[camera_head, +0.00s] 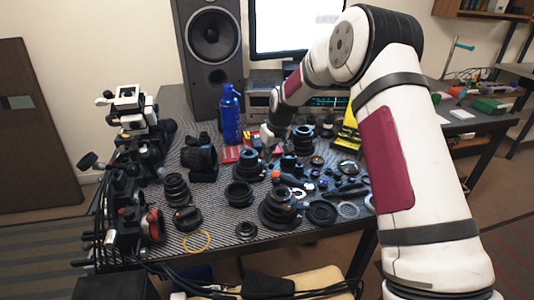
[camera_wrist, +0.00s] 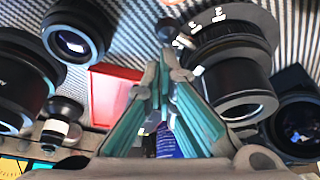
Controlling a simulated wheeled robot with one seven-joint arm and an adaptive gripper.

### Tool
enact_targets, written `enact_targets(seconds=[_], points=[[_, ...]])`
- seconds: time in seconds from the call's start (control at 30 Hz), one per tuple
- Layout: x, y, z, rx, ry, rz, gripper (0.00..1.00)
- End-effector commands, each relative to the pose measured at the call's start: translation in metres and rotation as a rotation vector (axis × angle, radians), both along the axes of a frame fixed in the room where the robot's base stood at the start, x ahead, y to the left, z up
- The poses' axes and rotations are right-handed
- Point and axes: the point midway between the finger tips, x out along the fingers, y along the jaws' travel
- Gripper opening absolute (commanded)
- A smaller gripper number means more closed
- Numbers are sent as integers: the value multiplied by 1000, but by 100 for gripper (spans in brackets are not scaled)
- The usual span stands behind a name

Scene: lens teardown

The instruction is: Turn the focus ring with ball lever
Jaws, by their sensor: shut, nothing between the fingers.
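In the wrist view, a dark lens ring (camera_wrist: 240,30) with white marks is at the upper right. A small dark ball lever (camera_wrist: 167,27) stands out from its left side. My gripper (camera_wrist: 163,62) is shut and empty, with its green-sided fingers pointing up the picture. The fingertips appear just below the ball; I cannot tell whether they touch it. In the head view, my gripper (camera_head: 270,140) is low over the far middle of the table, among lens parts. The ball lever is too small to make out there.
A blue bottle (camera_head: 230,115) and a red box (camera_head: 230,154) stand left of my gripper. Several lens barrels and rings crowd the table (camera_head: 215,228). A speaker (camera_head: 210,45) and a monitor (camera_head: 290,25) are behind. Little free room shows around the fingers.

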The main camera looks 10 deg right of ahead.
Motion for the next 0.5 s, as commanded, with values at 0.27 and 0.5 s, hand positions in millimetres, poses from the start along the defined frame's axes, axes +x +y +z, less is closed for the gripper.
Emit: enact_targets(seconds=[0.27, 0.5], points=[[-1, 0, 0, 0, 0, -14, 0], [-4, -1, 0, -1, 0, -61, 0]])
